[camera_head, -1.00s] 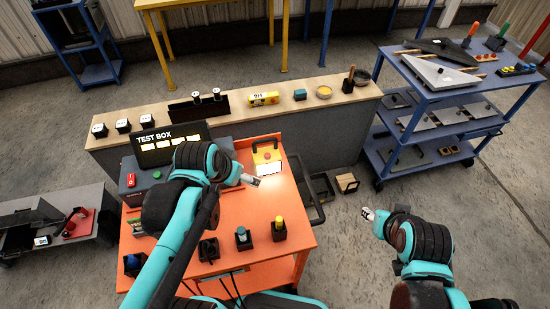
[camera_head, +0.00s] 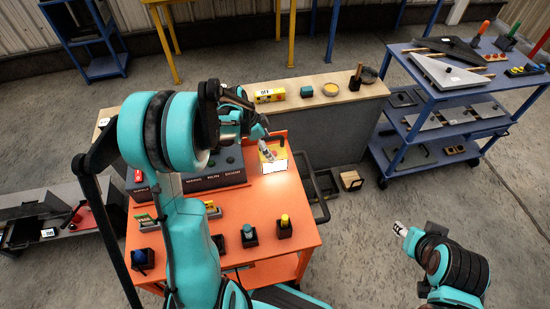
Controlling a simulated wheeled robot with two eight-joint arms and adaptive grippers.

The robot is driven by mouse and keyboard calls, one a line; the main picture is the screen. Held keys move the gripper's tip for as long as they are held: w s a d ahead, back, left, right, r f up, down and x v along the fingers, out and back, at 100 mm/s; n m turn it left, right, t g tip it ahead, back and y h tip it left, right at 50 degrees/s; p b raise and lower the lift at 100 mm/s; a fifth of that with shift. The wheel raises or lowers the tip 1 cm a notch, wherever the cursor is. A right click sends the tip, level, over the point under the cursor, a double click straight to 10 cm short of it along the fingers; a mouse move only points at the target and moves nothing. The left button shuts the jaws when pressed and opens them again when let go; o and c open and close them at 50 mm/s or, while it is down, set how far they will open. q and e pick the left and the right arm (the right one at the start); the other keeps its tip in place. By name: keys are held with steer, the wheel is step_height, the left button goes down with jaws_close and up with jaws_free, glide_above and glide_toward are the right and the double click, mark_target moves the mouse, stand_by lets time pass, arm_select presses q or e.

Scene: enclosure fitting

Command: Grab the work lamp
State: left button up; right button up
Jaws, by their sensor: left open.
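The work lamp (camera_head: 276,166) appears to be the yellow box with a bright white front panel at the back right of the orange cart. Its light glows on the cart top in front of it. My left gripper (camera_head: 268,152) is open, its pale fingertips over the lamp's upper left part. The gripper hides some of the lamp's top. I cannot tell whether the fingers touch it. My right gripper (camera_head: 401,229) is over the floor right of the cart, away from the lamp. Its small tip does not show whether it is open or shut.
The orange cart (camera_head: 308,232) also bears a grey control box (camera_head: 215,178) and black holders with teal (camera_head: 248,235) and yellow (camera_head: 285,226) tops. A wood-topped bench (camera_head: 345,95) stands behind. A blue shelf cart (camera_head: 395,165) stands right.

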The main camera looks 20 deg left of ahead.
arm_select(q)
steer(key=x, duration=0.2)
steer(key=b+x, duration=0.2)
steer(key=x, duration=0.1)
steer(key=shift+s+a+f, duration=0.15)
steer(key=shift+s+f, duration=0.05)
steer(key=shift+f, duration=0.25)
steer(key=shift+r, duration=0.1)
steer(key=shift+c, duration=0.5)
jaws_close()
